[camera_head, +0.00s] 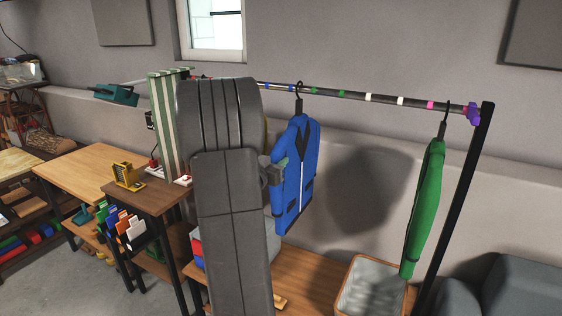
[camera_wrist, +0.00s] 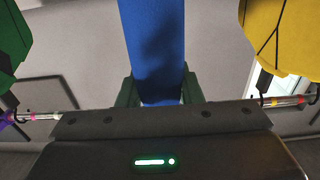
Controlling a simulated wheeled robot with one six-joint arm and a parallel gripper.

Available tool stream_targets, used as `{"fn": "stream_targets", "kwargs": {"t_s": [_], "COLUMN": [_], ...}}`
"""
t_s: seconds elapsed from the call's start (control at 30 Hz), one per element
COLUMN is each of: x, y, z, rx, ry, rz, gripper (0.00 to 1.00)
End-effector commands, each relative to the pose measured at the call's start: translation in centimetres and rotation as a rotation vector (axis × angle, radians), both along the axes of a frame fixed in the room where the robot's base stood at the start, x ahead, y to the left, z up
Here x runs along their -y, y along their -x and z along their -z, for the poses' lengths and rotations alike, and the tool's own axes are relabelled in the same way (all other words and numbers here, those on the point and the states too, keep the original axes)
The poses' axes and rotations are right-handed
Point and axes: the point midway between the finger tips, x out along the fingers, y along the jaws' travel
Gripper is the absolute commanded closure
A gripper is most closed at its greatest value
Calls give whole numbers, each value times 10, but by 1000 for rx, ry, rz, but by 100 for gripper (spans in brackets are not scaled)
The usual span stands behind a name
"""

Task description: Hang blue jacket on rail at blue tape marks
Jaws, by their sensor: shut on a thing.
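The blue jacket (camera_head: 296,175) hangs upright on a black hanger (camera_head: 299,97). The hanger's hook is at the rail (camera_head: 385,98), just right of the right-hand blue tape mark (camera_head: 291,87). I cannot tell whether the hook bears on the rail. Another blue tape mark (camera_head: 265,85) shows further left, beside my arm. My gripper (camera_head: 274,172) is shut on the jacket's left side at mid-height. In the wrist view the jacket (camera_wrist: 153,45) runs between the two fingers of my gripper (camera_wrist: 161,92). My arm hides the left part of the rail.
A green garment (camera_head: 424,205) hangs near the rail's right end, by the black post (camera_head: 459,200). A yellow garment (camera_wrist: 283,38) shows in the wrist view. Green, white and pink marks follow rightward. A wooden bench (camera_head: 312,270) with a lined basket (camera_head: 372,287) stands below.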

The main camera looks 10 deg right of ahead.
Motion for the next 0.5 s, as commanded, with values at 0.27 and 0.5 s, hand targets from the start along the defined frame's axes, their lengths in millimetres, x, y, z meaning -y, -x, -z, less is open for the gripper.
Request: {"fn": "stream_targets", "kwargs": {"t_s": [0.27, 0.5], "x": [-14, -25], "y": [-10, -18], "z": [-2, -3], "rx": [2, 3], "ry": [0, 1], "rz": [-1, 0], "gripper": [100, 100]}}
